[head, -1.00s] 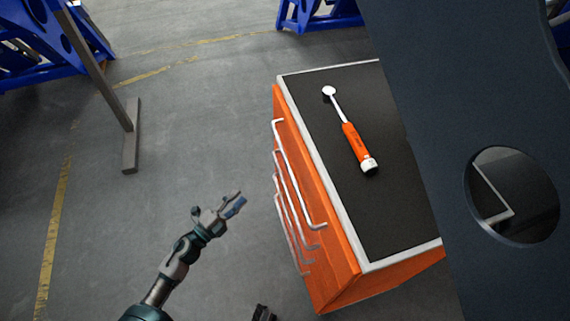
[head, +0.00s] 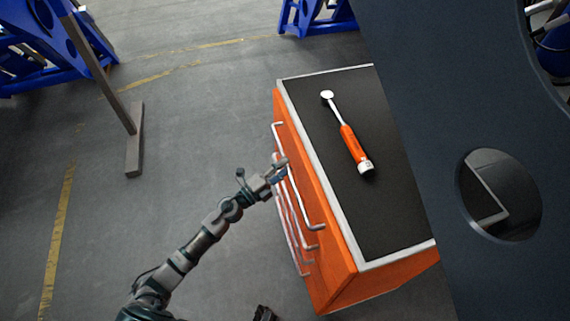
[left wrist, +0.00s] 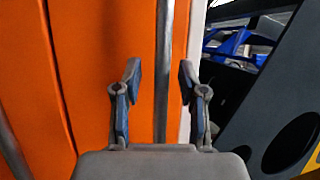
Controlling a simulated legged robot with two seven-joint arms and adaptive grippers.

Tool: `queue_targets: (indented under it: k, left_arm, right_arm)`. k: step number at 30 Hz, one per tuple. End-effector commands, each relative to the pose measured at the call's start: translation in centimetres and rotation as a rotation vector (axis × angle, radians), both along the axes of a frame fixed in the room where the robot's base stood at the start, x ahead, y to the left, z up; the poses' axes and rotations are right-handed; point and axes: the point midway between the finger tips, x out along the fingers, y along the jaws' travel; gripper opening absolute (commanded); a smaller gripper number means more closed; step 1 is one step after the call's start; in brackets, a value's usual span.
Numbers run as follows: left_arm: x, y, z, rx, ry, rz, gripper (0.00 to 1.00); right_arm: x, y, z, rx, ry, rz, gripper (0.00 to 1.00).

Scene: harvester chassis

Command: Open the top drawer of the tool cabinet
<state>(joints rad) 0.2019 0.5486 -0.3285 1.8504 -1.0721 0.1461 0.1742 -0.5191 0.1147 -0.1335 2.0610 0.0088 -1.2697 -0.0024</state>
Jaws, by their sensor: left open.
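The orange tool cabinet (head: 328,242) with a dark top stands right of centre in the head view, its drawer fronts facing left. The top drawer's handle (head: 311,215) is a long metal bar, and the drawer looks shut. My left gripper (head: 279,170) is open at this handle. In the left wrist view the handle (left wrist: 164,50) runs between the open fingers of my left gripper (left wrist: 158,85), against the orange front. I cannot tell whether they touch it. A small dark piece at the head view's bottom edge may be my right gripper (head: 264,312).
An orange-handled tool (head: 352,145) lies on the cabinet top. A large dark panel with a round hole (head: 420,150) hangs over the cabinet's right side. A grey post with a foot (head: 134,140) and blue stands (head: 318,18) are farther back.

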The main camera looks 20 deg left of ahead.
Motion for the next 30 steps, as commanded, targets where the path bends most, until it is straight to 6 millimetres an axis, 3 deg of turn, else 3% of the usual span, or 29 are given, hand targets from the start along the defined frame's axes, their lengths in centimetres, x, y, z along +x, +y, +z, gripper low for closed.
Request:
queue_targets:
  k: [12,13,18,30]
  left_arm:
    - [0.97,-0.3,0.16,-0.005,0.001,0.0,0.41]
    - [0.97,-0.31,0.15,-0.005,0.001,0.0,0.39]
    - [0.97,-0.38,0.15,-0.003,0.001,0.001,0.0]
    - [1.17,-0.2,-0.07,-0.001,0.004,-0.002,0.0]
  right_arm:
    - [-0.02,0.19,-0.44,-0.004,0.003,0.0,0.4]
    - [-0.03,0.2,-0.44,-0.004,0.003,0.0,0.4]
    - [-0.06,0.28,-0.44,-0.002,0.004,0.0,0.4]
    - [-0.11,0.28,-0.53,-0.001,0.007,-0.001,0.4]
